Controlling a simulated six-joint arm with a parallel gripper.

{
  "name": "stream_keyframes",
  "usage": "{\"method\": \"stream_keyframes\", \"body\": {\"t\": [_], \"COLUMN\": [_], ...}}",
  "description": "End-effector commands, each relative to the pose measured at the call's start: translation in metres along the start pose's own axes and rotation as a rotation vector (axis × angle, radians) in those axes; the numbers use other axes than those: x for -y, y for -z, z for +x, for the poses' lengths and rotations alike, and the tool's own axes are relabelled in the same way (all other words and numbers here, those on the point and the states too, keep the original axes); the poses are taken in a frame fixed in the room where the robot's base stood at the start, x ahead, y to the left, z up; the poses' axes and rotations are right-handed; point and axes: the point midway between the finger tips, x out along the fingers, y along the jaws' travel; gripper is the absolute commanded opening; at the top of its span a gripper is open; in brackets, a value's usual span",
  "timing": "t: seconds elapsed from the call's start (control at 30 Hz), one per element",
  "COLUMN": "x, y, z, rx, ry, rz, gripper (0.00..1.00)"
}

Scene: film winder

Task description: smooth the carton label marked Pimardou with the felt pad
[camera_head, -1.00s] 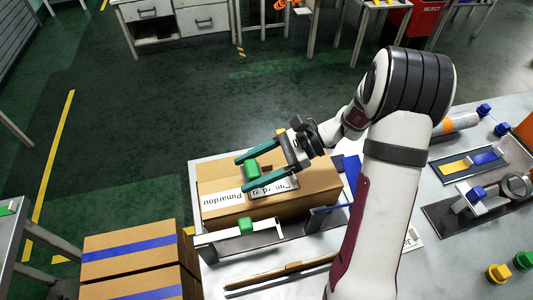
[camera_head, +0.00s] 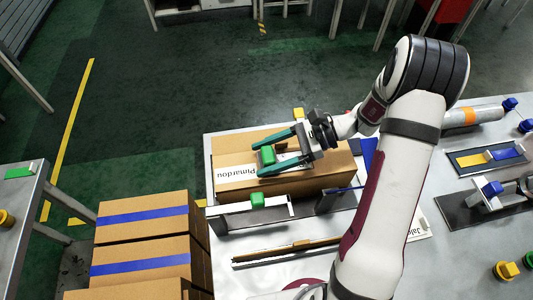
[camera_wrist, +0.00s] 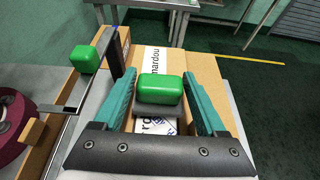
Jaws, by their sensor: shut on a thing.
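The felt pad (camera_wrist: 158,108) is a grey slab under a green block handle (camera_head: 268,154). My gripper (camera_head: 256,160) has its teal fingers shut on the green handle, one on each side. In the wrist view the gripper (camera_wrist: 158,76) shows the handle between the fingers. The pad is over the top of a brown carton (camera_head: 330,160); I cannot tell whether it presses on it. The white label (camera_head: 232,182) with the word Pimardou lies on the carton top, and the pad hides part of it. In the wrist view the label (camera_wrist: 154,60) shows only part of the word.
A metal guide (camera_head: 228,211) with a green knob (camera_head: 257,200) runs along the carton's near side. Blue-taped cartons (camera_head: 148,215) stand at the left. Fixtures with blue and yellow parts (camera_head: 487,157) stand at the right.

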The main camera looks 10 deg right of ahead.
Motion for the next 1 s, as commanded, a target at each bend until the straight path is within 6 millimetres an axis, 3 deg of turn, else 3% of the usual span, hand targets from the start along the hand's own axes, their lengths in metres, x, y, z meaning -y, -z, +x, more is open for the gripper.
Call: {"method": "stream_keyframes", "body": {"t": [0.77,1.0], "x": [0.000,0.001], "y": [0.007,0.011], "z": [0.003,-0.006], "rx": [0.000,-0.001], "ry": [0.000,0.002], "rz": [0.000,-0.001], "gripper": [0.18,0.18]}}
